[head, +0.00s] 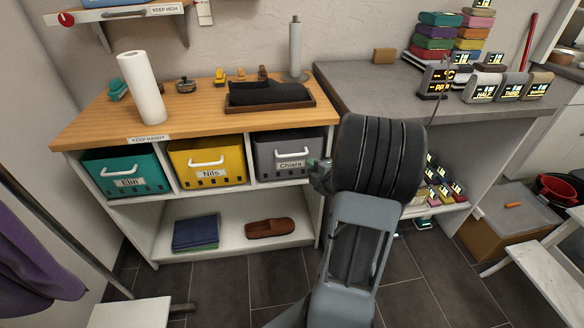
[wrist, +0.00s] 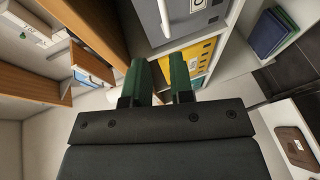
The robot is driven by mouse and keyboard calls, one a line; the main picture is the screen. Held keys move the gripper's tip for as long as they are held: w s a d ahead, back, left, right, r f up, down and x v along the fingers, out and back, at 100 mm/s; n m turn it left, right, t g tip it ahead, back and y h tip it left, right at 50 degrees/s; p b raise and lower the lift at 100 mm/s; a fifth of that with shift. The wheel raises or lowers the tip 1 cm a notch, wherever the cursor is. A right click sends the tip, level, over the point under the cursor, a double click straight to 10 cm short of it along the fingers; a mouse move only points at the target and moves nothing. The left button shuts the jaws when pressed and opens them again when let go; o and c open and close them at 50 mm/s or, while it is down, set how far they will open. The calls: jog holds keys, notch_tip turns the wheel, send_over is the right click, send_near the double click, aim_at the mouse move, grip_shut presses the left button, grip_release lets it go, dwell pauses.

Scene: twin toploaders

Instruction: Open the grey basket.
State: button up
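The grey basket (head: 266,152) sits in the right bay of the shelf unit, with a white handle (head: 290,144) and a label reading "Chiara". It looks pushed in, level with its neighbours. In the wrist view the grey basket (wrist: 186,32) is at the top, with part of its handle and label showing. My gripper (head: 318,165) is in front of the basket's right side in the head view, partly hidden by my arm. In the wrist view my gripper (wrist: 159,66) has two dark green fingers apart with nothing between them, short of the basket.
A yellow basket (head: 183,153) labelled "Nils" and a teal basket (head: 115,180) labelled "Elin" fill the other bays. A wooden top (head: 190,111) lies above. Floor in front is clear.

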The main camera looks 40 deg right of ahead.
aim_at(293, 156)
jog(key=shift+n+t+y, duration=0.3)
jog(key=shift+n, duration=0.1)
jog(key=w+f, duration=0.1)
jog(key=w, duration=0.3)
jog(key=w+f+b, duration=0.1)
jog(key=w, duration=0.3)
jog(key=w+d+f+b, duration=0.1)
jog(key=w, duration=0.4)
jog(key=shift+f, duration=0.4)
jog(key=shift+s, duration=0.1)
grip_shut()
